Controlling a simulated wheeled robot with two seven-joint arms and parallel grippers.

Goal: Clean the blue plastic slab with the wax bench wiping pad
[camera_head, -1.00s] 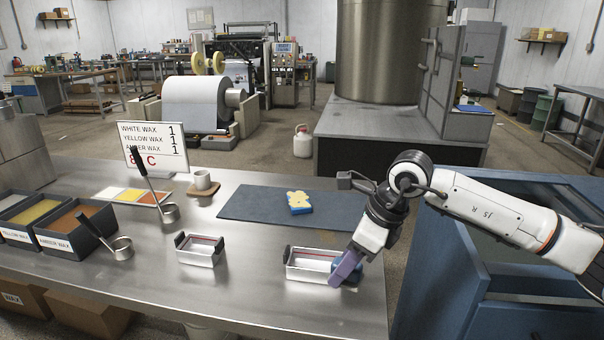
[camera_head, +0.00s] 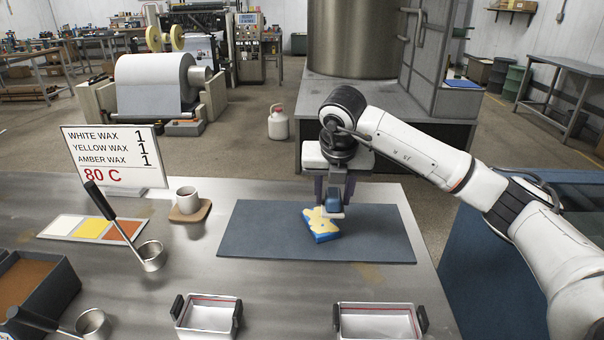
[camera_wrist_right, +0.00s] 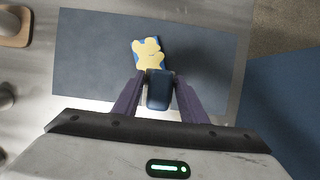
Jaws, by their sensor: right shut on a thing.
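The blue plastic slab (camera_head: 321,224) lies on the dark mat (camera_head: 270,243), its top mostly covered by a patch of yellow wax. It also shows in the right wrist view (camera_wrist_right: 149,54), just beyond the fingertips. My right gripper (camera_head: 334,205) is shut on a dark blue block, the wiping pad (camera_head: 333,200), and holds it over the mat beside the slab. In the right wrist view the pad (camera_wrist_right: 159,91) sits between the two purple fingers, close to the slab's near edge. I cannot tell whether pad and slab touch. My left gripper is not in view.
Two metal trays with black handles, one left (camera_head: 207,316) and one right (camera_head: 379,322), stand at the bench front. A wax sign (camera_head: 113,157), colour card (camera_head: 92,228) and ladles (camera_head: 150,254) are on the left.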

